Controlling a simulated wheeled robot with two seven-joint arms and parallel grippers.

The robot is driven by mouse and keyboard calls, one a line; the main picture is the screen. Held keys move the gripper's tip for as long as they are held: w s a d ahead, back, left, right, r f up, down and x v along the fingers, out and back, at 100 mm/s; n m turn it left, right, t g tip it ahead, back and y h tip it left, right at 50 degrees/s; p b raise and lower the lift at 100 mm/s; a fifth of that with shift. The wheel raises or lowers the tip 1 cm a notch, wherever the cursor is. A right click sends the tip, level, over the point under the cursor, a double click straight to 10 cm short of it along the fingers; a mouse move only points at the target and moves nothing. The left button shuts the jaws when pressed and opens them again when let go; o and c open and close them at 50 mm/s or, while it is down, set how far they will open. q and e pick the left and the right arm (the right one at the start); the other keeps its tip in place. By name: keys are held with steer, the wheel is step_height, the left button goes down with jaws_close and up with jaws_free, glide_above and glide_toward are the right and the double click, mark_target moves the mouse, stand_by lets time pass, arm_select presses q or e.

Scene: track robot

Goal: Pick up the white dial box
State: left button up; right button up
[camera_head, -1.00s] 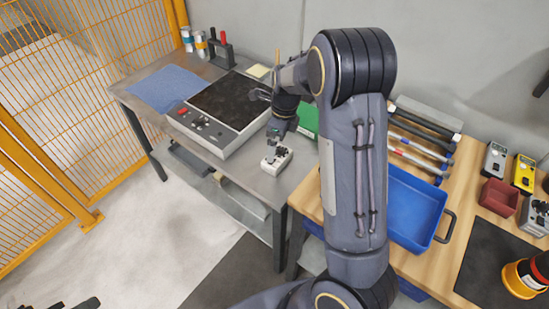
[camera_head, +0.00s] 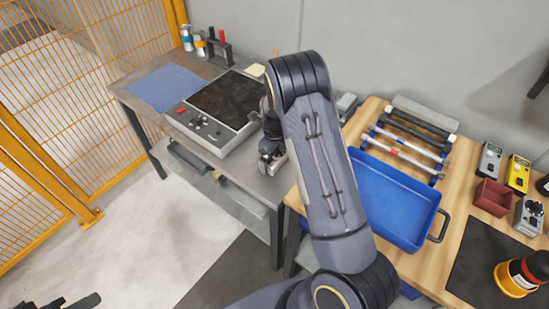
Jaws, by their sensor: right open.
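The white dial box (camera_head: 281,163) is at the right front part of the grey metal table (camera_head: 238,172). It is mostly hidden behind my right gripper, with only a light sliver showing. My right gripper (camera_head: 269,162) points down at the box, its jaws open around or just over it; I cannot tell if they touch it. Dark parts at the bottom left edge look like my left gripper (camera_head: 72,302), away from the table. Its jaws cannot be made out.
A control panel with a dark top (camera_head: 228,100) stands just left of my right gripper. A blue cloth (camera_head: 168,88) lies farther left. On the wooden table are a blue tray (camera_head: 400,205), several rods and a red bin (camera_head: 493,197). My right arm hides the area between the tables.

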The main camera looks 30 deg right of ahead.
steer(key=c, duration=0.8)
steer(key=shift+o, duration=0.2)
steer(key=shift+r, duration=0.15)
